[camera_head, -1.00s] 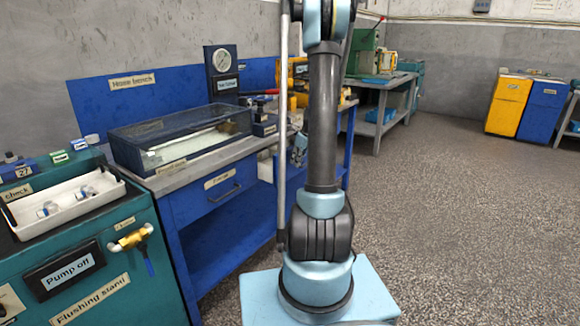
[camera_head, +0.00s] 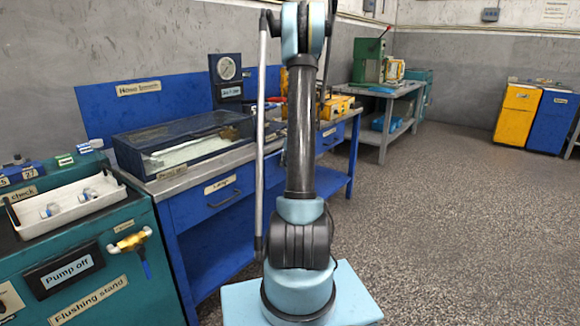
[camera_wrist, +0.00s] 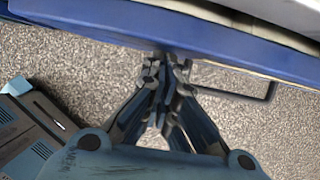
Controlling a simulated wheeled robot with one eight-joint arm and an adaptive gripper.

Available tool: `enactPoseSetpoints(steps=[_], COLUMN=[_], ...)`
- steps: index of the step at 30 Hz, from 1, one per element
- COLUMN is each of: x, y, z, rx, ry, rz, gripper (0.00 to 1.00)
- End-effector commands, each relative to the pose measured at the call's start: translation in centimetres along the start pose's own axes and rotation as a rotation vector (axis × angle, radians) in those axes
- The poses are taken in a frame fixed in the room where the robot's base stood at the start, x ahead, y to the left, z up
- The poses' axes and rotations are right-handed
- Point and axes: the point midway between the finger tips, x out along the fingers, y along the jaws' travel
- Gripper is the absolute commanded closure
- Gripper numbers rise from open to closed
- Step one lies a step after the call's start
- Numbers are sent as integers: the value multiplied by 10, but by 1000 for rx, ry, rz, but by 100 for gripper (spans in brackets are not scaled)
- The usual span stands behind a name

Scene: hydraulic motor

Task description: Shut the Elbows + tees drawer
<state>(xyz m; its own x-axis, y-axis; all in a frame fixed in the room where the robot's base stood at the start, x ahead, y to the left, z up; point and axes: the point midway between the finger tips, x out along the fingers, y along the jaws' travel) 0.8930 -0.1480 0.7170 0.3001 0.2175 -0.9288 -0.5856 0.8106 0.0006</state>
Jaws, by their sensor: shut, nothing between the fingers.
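A blue bench drawer front (camera_head: 215,203) with a dark bar handle shows in the head view; its label (camera_head: 220,185) is too small to read. A second label (camera_head: 328,131) sits on the bench front further right, also unreadable. In the wrist view a blue front (camera_wrist: 120,30) crosses the top, with a dark bar handle (camera_wrist: 240,96) on its near side. My gripper (camera_wrist: 167,72) is shut and empty, its fingertips at or very near this front, left of the handle. I cannot tell whether they touch. The gripper is hidden in the head view.
A clear-lidded case (camera_head: 185,143) and a gauge block (camera_head: 226,75) stand on the hose bench. The flushing stand (camera_head: 95,270) with a white tray (camera_head: 70,205) is at left. Speckled floor (camera_head: 440,220) to the right is clear.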

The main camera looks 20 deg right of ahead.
Motion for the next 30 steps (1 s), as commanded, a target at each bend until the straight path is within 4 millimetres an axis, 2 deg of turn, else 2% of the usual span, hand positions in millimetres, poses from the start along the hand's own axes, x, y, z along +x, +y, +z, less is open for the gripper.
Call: enactPoseSetpoints(steps=[5,11,24,30], x=[-2,-9,-83,-103], y=[-1,-3,-2,-3], z=[-6,-27,-26,-26], rx=[0,-3,-5,-5], ry=[0,1,1,1], rz=[0,2,2,2], gripper=[100,100,100,100])
